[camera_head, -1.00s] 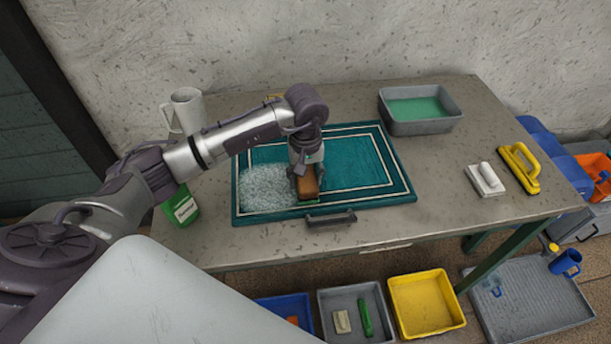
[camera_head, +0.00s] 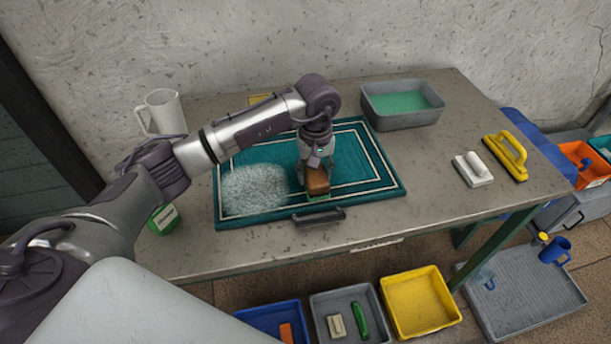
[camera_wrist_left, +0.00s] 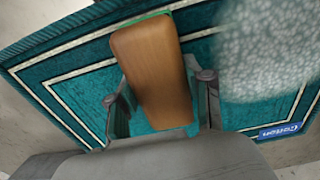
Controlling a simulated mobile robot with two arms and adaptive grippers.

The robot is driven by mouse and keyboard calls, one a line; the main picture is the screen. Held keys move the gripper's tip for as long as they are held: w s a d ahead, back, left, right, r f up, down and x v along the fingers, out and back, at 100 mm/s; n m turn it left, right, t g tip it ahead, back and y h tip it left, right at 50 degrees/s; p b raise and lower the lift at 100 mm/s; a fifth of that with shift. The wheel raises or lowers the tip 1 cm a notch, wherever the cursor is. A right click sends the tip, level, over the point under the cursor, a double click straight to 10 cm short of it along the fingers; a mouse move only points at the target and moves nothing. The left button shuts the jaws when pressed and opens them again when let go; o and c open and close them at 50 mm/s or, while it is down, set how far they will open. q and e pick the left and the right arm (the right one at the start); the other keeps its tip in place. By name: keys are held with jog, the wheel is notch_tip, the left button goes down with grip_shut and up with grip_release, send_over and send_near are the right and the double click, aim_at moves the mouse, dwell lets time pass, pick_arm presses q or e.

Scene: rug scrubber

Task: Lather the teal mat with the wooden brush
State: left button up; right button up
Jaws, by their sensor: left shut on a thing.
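The teal mat (camera_head: 375,186) with pale border lines lies on the table; it also shows in the left wrist view (camera_wrist_left: 90,95). White foam (camera_head: 252,190) covers its left part, and the rest that I see is bare teal. My left gripper (camera_head: 317,172) is shut on the wooden brush (camera_head: 318,181), pointing down at the mat just right of the foam. In the left wrist view the brush (camera_wrist_left: 153,70) shows its brown wooden back and a green edge. I cannot tell if the bristles touch the mat. My right gripper is not in view.
A grey basin (camera_head: 402,108) of green liquid stands at the back right. A white scrubber (camera_head: 472,169) and a yellow-handled one (camera_head: 506,155) lie at the right. A white jug (camera_head: 163,112) and green bottle (camera_head: 163,220) stand left. Coloured trays (camera_head: 420,303) sit below the table.

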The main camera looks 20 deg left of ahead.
aim_at(296, 187)
pick_arm(q)
jog(key=shift+w+d+f+b, duration=0.2)
jog(key=shift+w+d+b, duration=0.35)
jog(key=shift+w+d, duration=0.35)
jog(key=shift+s+a+r, duration=0.1)
jog(key=shift+s+a, duration=1.3)
jog(key=shift+a, duration=0.15)
jog(key=shift+s+a+f+b, duration=0.1)
jog(key=shift+s+a+b, duration=0.1)
jog(key=shift+s+a, duration=0.6)
jog(key=shift+s+a+f+b, duration=0.15)
jog(key=shift+s+a, duration=0.4)
jog(key=shift+a, duration=0.3)
jog(key=shift+w+d+b, duration=0.4)
jog(key=shift+d, duration=0.25)
jog(key=shift+w+d+r+b, duration=0.1)
jog(key=shift+w+d+b, duration=0.3)
jog(key=shift+w+d, duration=0.35)
jog(key=shift+w+d+b, duration=0.35)
jog(key=shift+w+d, duration=0.25)
jog(key=shift+d, duration=0.4)
jog(key=shift+w+d+r+b, duration=0.1)
jog(key=shift+w+d+b, duration=0.3)
jog(key=shift+w+d, duration=0.45)
jog(key=shift+d, duration=0.15)
jog(key=shift+r, duration=0.15)
